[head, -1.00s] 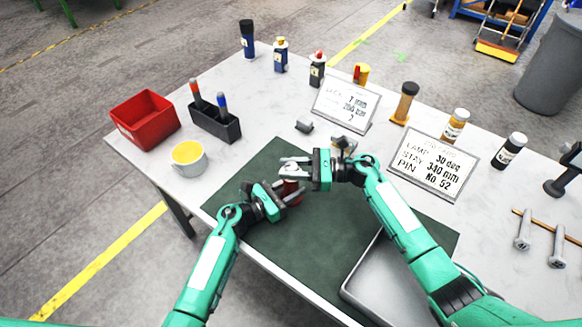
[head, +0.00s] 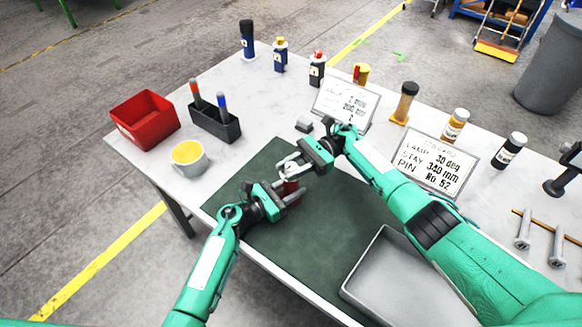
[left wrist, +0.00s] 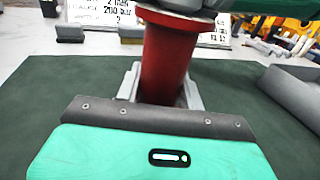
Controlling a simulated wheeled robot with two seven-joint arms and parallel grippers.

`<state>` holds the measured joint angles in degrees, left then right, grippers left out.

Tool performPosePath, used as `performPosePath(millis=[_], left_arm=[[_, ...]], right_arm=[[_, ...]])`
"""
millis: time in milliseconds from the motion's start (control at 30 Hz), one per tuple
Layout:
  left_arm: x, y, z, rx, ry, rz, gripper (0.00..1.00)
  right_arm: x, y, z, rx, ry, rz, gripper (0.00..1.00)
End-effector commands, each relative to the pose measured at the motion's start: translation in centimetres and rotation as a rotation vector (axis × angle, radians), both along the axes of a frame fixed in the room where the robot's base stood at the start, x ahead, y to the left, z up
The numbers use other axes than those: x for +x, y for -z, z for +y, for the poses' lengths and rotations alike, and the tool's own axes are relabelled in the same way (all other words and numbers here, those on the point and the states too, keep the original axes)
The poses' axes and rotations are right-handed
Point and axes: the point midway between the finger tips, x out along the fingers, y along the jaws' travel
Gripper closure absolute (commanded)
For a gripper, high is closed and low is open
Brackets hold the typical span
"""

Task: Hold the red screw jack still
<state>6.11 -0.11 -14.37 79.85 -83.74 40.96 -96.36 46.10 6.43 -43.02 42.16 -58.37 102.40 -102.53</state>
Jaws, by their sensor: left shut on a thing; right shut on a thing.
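The red screw jack (head: 291,187) stands upright on the dark green mat (head: 325,235), partly hidden by my grippers in the head view. In the left wrist view its red body (left wrist: 168,60) rises in the middle, between the grey fingers of my left gripper (left wrist: 160,92). My left gripper (head: 294,197) is shut around the body from the left and near side. My right gripper (head: 291,170) is shut on the jack's grey top part, coming in from the upper right. The exact contact at the top is too small to tell.
A grey tray (head: 385,252) lies right of the jack. A small grey block (head: 304,125) and two lettered cards (head: 345,103) (head: 436,165) stand behind. A cup with yellow contents (head: 188,152), a pen holder (head: 229,130) and a red bin (head: 143,125) are at left.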

Motion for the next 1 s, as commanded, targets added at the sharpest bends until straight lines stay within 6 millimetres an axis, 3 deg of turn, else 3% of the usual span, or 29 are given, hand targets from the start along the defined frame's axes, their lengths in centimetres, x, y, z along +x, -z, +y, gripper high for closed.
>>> performPosePath(millis=[500, 533, 600, 1000], left_arm=[[-0.03, -0.07, -0.10, -0.002, 0.002, -0.001, 1.00], [-0.03, -0.07, -0.10, -0.002, 0.002, -0.001, 1.00], [-0.03, -0.07, -0.10, -0.002, 0.002, -0.001, 1.00], [0.00, -0.06, -0.06, -0.001, 0.001, -0.001, 1.00]], right_arm=[[-0.04, 0.05, 0.01, 0.000, -0.018, 0.000, 0.94], [-0.04, 0.05, 0.01, 0.000, -0.018, 0.000, 0.65], [-0.04, 0.04, 0.00, 0.001, -0.018, 0.000, 0.51], [0.29, 0.00, -0.36, -0.001, -0.016, 0.001, 0.49]])
